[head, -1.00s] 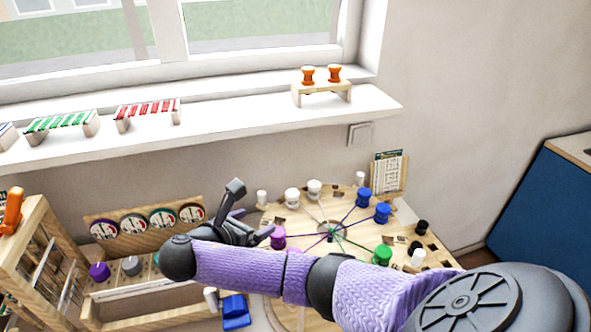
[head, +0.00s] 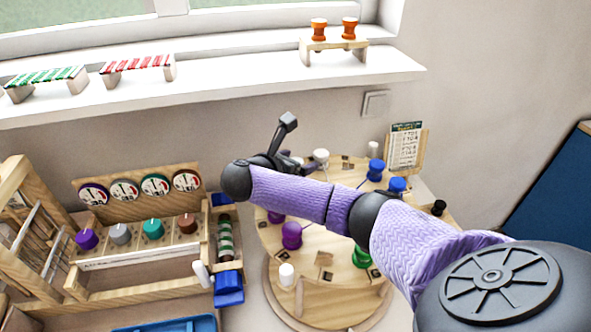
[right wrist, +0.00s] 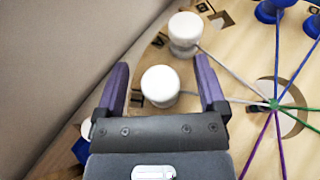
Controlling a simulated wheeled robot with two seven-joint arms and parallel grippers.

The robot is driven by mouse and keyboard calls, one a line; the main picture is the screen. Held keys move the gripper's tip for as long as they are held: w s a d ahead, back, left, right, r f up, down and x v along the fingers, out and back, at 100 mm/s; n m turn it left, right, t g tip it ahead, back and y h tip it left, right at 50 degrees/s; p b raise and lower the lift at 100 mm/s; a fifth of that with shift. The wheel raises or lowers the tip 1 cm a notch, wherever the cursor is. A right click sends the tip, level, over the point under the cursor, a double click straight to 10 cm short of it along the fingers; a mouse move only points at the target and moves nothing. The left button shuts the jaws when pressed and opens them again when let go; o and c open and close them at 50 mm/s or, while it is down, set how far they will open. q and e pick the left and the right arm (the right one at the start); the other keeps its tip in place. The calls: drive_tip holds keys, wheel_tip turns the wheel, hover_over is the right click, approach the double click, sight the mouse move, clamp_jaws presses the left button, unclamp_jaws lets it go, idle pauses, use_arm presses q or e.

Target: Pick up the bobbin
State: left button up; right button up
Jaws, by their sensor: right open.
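The board is a round wooden disc (head: 325,262) with several spool-shaped bobbins around it, threads running to its middle. My right gripper (head: 287,165) is at its back left edge in the head view. In the right wrist view the gripper (right wrist: 162,80) is open, with a white bobbin (right wrist: 160,86) showing between its two fingers, apart from both. A second white bobbin (right wrist: 184,32) stands just beyond; a white bobbin also shows in the head view (head: 321,157). Purple bobbins (head: 291,235), blue bobbins (head: 375,170) and a green bobbin (head: 361,258) stand on the board. My left gripper is out of view.
A wooden rack with dials (head: 125,190) and coloured knobs stands left of the board. A blue block (head: 229,288) is beside it. A card stand (head: 407,148) is at the board's back right. The wall and windowsill (head: 220,100) lie behind.

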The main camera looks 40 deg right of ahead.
drive_tip(key=c, duration=0.7)
clamp_jaws()
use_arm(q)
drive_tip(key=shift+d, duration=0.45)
